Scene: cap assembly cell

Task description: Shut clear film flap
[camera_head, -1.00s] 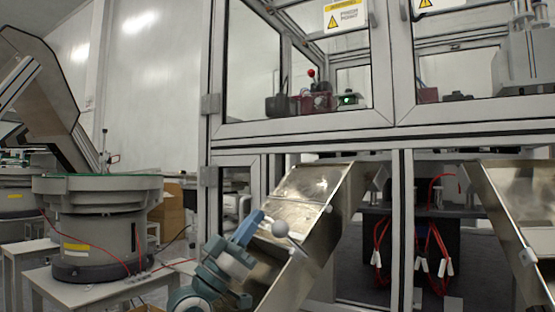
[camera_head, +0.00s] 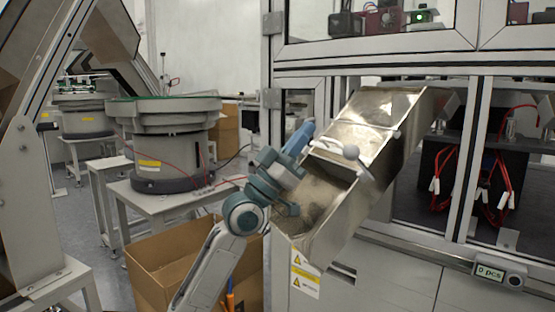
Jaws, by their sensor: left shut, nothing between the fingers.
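The metal chute (camera_head: 385,109) slopes down from the machine frame to an open-topped lower trough in the middle of the head view. A pale rod with a white ball knob (camera_head: 350,152) lies across the chute near the trough's upper end. The clear film flap itself is hard to make out against the shiny metal, so I cannot tell its angle. My left gripper (camera_head: 303,134), with blue fingers, is shut and empty. It appears at the trough's left side, left of the knob and apart from it. My right gripper is out of view.
An open cardboard box (camera_head: 190,252) stands on the floor beside the chute, behind my left arm. A round feeder bowl (camera_head: 165,125) stands on a white table further left. The machine's frame post (camera_head: 470,160) and red cables (camera_head: 445,175) are at the right.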

